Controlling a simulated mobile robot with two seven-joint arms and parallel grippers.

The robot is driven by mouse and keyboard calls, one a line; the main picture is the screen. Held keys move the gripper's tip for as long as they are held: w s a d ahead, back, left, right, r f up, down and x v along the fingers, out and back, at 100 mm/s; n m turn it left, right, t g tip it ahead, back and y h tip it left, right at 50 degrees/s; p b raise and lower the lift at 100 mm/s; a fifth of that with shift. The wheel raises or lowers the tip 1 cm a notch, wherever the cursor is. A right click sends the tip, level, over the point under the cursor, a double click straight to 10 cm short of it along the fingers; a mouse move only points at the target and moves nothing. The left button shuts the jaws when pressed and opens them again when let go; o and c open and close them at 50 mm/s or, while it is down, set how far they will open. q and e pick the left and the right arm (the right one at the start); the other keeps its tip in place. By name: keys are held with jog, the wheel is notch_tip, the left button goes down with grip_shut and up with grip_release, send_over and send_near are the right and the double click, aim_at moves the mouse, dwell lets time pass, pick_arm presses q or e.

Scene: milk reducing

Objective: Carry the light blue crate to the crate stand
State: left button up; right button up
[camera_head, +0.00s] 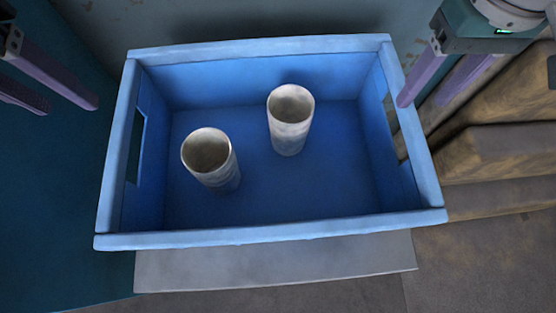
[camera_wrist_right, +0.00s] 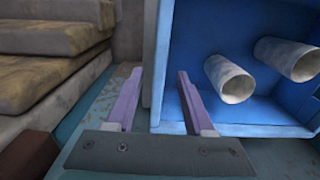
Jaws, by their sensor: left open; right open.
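The light blue crate (camera_head: 270,238) stands upright on a pale grey slab, with a handle cutout in each short side wall. Two whitish cups, one at left (camera_head: 210,160) and one at right (camera_head: 290,122), stand inside it. My left gripper (camera_head: 72,106) is open and empty, apart from the crate's left side. My right gripper (camera_head: 421,103) is open at the crate's right rim. In the right wrist view the crate's side wall (camera_wrist_right: 164,60) shows between the two fingers (camera_wrist_right: 152,85); whether they touch it I cannot tell. I cannot identify a separate crate stand.
The pale slab (camera_head: 275,265) sticks out at the crate's front. Tan, worn step-like blocks (camera_head: 500,150) lie to the right, close to my right gripper; they also show in the right wrist view (camera_wrist_right: 55,60). A grey-blue wall (camera_head: 240,18) is behind the crate.

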notch_tip(320, 180, up, 5)
jog(key=shift+r, duration=0.1)
dwell(0.6)
